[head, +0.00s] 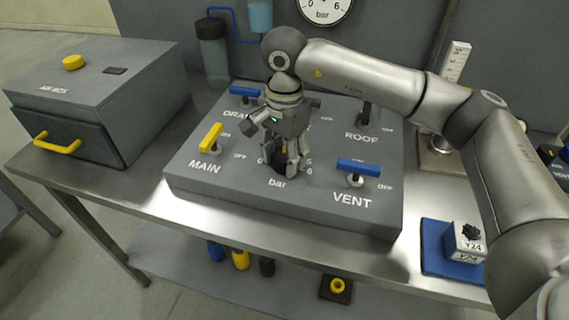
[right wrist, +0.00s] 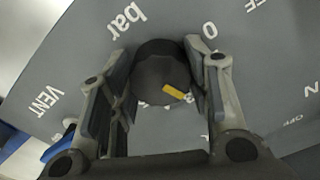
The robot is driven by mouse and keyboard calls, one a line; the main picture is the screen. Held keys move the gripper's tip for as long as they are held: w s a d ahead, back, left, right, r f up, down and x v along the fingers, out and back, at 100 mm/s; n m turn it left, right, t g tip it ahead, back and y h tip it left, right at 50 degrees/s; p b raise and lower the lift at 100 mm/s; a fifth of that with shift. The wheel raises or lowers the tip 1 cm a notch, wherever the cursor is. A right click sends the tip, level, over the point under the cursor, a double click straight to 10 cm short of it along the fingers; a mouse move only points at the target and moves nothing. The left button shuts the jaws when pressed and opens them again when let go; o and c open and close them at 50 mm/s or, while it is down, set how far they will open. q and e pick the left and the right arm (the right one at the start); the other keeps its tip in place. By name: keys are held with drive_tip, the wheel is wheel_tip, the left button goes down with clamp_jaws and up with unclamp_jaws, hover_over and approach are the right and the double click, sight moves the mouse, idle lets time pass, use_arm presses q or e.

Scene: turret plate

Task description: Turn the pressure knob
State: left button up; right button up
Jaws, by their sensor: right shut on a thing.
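The pressure knob (right wrist: 160,72) is a dark round knob with a yellow pointer mark, set on the grey turret plate (head: 330,205) above the word "bar". In the right wrist view it sits between the two fingers of my right gripper (right wrist: 160,85), which is shut on it. In the head view my right gripper (head: 284,165) comes down over the knob from above and hides much of it. Some scale digits around the knob show; the others are covered. My left gripper is not in view.
Around the knob stand the yellow MAIN lever (head: 210,137), the blue DRAIN lever (head: 244,91), the blue VENT lever (head: 358,167) and the dark ROOF lever (head: 367,110). A grey box (head: 100,90) stands left. A blue mat (head: 432,255) with a white block (head: 465,242) lies right.

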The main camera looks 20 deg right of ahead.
sight(285, 154)
drive_tip(key=shift+n+b, duration=0.7)
drive_tip(key=shift+n, duration=0.3)
drive_tip(key=shift+r, duration=0.1)
drive_tip(key=o, duration=1)
drive_tip(key=shift+r, duration=0.25)
wheel_tip(285, 154, up, 12)
drive_tip(key=shift+f, duration=0.25)
